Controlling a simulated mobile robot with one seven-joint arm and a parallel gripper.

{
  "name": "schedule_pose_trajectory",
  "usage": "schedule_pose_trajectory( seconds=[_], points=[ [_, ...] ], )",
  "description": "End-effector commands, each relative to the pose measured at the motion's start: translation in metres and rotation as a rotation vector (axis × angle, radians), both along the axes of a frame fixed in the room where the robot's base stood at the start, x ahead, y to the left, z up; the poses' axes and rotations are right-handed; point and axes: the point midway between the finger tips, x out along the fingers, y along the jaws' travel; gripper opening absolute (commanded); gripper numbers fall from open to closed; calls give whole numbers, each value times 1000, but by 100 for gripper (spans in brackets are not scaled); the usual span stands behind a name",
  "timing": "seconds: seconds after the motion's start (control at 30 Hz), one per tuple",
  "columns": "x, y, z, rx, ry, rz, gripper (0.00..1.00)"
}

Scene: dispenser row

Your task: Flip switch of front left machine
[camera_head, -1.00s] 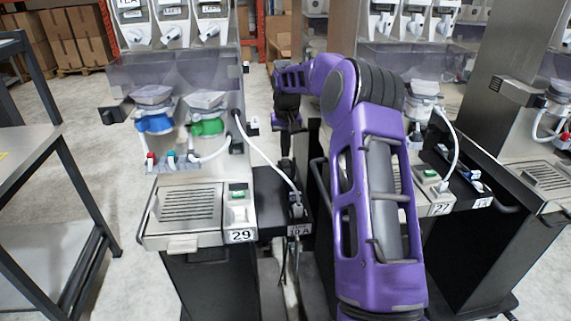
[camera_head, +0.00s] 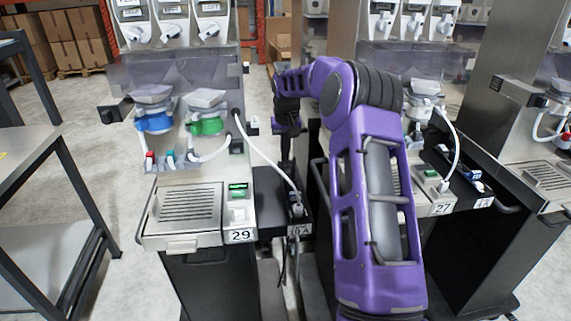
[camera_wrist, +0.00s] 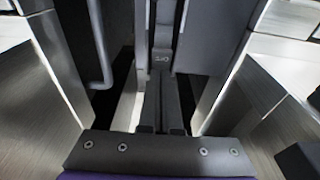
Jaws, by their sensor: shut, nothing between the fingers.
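The front left machine (camera_head: 185,238), labelled 29, is a metal dispenser with a slotted drip tray (camera_head: 186,208). A green switch (camera_head: 238,187) sits on its panel right of the tray, above a pale square part (camera_head: 238,213). My gripper (camera_head: 286,155) points down behind and right of the panel, in the gap between machines, apart from the switch. In the wrist view my gripper (camera_wrist: 163,85) has its fingers together with nothing between them. The switch cannot be made out in the wrist view.
A black side shelf (camera_head: 275,190) with a plug and white hose adjoins machine 29. Another machine (camera_head: 437,207), labelled 27, stands to the right, partly behind my arm. A grey metal table (camera_head: 25,150) is at far left. Open floor lies between table and machine 29.

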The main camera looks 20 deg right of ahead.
Motion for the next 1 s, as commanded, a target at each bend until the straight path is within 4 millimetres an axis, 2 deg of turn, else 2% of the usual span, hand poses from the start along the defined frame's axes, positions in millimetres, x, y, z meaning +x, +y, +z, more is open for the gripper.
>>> schedule_pose_trajectory(
  seconds=[0.17, 1.0],
  points=[
    [-2, 0, 3, 2, 10, 0, 0],
    [-1, 0, 67, 0, 6, 0, 0]
  ],
)
